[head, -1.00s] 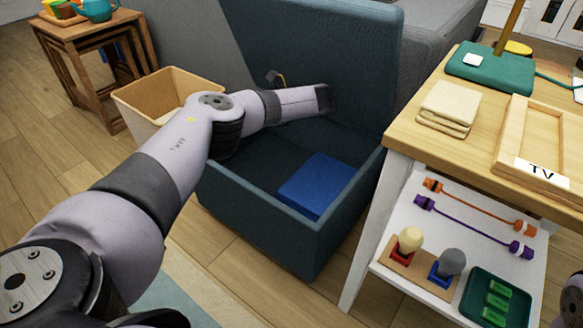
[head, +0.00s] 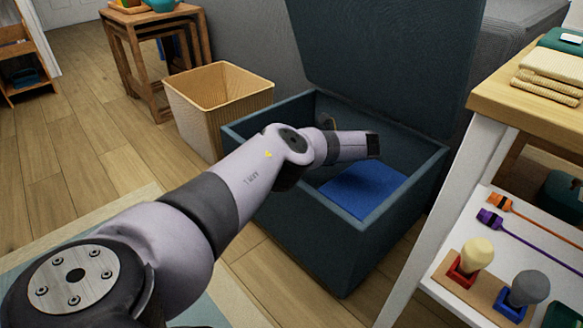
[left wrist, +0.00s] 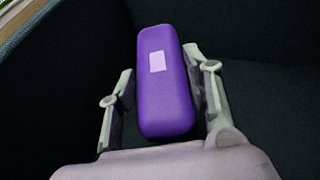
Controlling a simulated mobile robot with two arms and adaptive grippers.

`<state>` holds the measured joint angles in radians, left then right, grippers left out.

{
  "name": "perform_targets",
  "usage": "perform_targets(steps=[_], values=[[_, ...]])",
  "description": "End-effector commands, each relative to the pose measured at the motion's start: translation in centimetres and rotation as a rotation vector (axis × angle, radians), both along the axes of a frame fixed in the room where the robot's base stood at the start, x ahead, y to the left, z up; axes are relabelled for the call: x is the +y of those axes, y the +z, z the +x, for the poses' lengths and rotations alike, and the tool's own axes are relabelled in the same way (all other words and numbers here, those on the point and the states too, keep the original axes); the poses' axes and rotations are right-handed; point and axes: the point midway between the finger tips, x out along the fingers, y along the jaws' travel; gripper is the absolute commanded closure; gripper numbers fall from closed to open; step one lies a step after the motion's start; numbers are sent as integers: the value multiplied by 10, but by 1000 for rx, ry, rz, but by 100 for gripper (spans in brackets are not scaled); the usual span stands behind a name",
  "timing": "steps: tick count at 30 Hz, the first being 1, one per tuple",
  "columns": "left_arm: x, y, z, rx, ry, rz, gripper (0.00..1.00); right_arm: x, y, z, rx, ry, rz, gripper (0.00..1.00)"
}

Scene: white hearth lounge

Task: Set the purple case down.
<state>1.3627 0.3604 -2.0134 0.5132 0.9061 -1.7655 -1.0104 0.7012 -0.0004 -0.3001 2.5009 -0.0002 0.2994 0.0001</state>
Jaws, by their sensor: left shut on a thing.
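The purple case (left wrist: 165,100), with a pale label on its top, lies between the two fingers of my left gripper (left wrist: 160,65) in the left wrist view. The gripper is shut on it. Dark inner walls surround the case there; I cannot tell whether it touches the surface beneath. In the head view my left arm reaches over the front rim of an open dark teal storage box (head: 335,245). The fingers and the case are hidden behind my wrist there. My right gripper is not in view.
A flat blue thing (head: 365,188) lies inside the box, whose lid (head: 385,65) stands raised. A wicker basket (head: 215,85) stands left of the box.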

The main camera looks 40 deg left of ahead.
Motion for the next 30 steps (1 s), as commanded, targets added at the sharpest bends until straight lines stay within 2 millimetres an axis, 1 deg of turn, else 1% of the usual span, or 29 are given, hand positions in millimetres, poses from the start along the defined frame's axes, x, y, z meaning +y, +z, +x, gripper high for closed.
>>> perform_targets(steps=[6,9,17,30], values=[[0,-33,0,0,-2,2,84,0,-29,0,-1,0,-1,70],[0,-41,0,-1,-1,1,84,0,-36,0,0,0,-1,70],[0,-39,0,-1,-1,1,84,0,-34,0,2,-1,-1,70],[0,-53,0,0,-1,1,84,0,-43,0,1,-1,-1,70]])
